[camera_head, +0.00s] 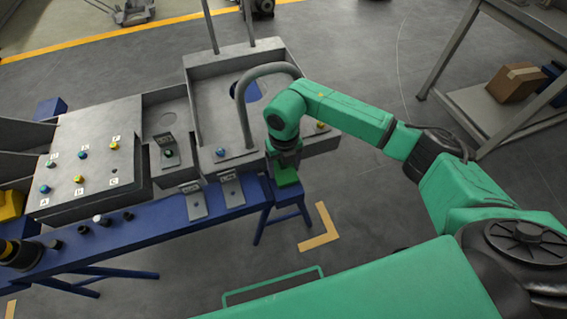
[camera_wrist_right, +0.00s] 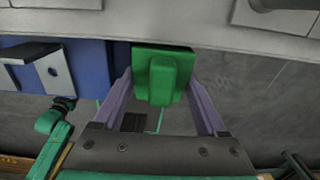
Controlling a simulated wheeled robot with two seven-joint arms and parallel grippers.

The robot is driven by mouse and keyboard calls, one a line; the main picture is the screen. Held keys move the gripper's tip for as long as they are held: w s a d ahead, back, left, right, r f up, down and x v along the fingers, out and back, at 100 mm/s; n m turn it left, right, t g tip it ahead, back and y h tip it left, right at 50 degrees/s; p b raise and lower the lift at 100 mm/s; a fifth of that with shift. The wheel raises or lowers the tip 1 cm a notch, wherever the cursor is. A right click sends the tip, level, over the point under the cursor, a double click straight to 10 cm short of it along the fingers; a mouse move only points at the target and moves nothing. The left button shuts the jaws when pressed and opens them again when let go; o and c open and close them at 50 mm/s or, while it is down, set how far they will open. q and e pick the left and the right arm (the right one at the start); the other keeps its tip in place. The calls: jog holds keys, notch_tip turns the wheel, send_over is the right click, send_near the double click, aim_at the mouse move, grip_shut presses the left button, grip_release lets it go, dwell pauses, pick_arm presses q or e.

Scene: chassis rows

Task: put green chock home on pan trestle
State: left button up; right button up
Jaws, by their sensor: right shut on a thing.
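The green chock (camera_head: 286,177) is between the fingers of my right gripper (camera_head: 285,165), at the right end of the blue trestle (camera_head: 150,222). In the right wrist view the chock (camera_wrist_right: 162,75) is a green block with a raised rib, and the shut fingers (camera_wrist_right: 160,98) flank it. Its far edge is close to the grey pan wall (camera_wrist_right: 220,32), and the blue beam (camera_wrist_right: 85,68) lies to its left. I cannot tell whether the chock touches the trestle. The large grey pan (camera_head: 225,100) stands behind the beam. My left gripper does not show.
Grey labelled brackets (camera_head: 231,190) sit on the beam, left of the chock. A curved grey tube (camera_head: 245,110) rises from the pan beside my right arm. A panel with coloured knobs (camera_head: 90,150) is at left. A shelf with a cardboard box (camera_head: 515,82) stands at right.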

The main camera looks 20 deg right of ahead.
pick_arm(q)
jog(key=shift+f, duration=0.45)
pick_arm(e)
jog(key=shift+f, duration=0.55)
pick_arm(q)
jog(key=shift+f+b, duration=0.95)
jog(key=shift+b, duration=0.1)
pick_arm(e)
jog(key=shift+f, duration=1.15)
jog(key=o, duration=1.5)
notch_tip(320, 180, up, 12)
jog(key=shift+r, duration=0.1)
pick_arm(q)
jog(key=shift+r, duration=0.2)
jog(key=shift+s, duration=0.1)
